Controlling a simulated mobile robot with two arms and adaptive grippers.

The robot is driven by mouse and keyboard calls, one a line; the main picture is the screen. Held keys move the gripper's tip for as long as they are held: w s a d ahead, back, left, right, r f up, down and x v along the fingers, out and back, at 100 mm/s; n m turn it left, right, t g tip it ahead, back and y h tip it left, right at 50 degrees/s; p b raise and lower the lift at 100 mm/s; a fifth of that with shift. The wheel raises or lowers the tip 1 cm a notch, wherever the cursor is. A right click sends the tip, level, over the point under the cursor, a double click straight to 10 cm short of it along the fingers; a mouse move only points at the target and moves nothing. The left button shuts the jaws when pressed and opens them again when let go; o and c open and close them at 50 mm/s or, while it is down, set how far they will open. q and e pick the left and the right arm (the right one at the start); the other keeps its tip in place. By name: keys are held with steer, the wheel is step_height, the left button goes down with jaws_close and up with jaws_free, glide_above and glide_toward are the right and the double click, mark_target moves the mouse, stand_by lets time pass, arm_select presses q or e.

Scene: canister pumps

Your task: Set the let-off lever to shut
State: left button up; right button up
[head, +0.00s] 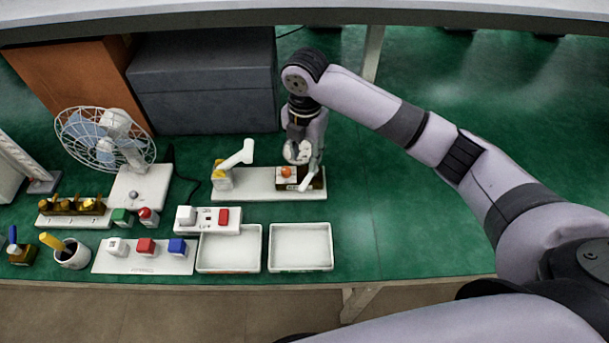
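A long white base plate (262,196) lies on the green table. On its left end stands a yellow fitting (222,179) with a white lever (237,156) slanting up to the right. On its right end is a white block with an orange knob (286,172), beside a small dark body. A pale bar (308,184) slants over that dark body; I cannot tell whether it is a lever or a finger of mine. My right gripper (303,160) points down over this right end, close to the knob. Its fingertips are too small and overlapped to read. My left gripper is out of view.
Two empty white trays (300,267) lie in front of the plate. Switch boxes with coloured buttons (146,246), a fan (105,140), a cup (72,254) and a brass row (75,206) stand to the left. A grey box (205,85) is behind. The table right of the plate is clear.

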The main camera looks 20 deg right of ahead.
mark_target(305, 182)
step_height(305, 182, down, 10)
steer(key=shift+r+p, duration=0.1)
steer(key=shift+p, duration=0.45)
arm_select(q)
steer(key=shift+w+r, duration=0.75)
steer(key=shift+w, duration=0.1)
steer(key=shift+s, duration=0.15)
arm_select(e)
jaws_close()
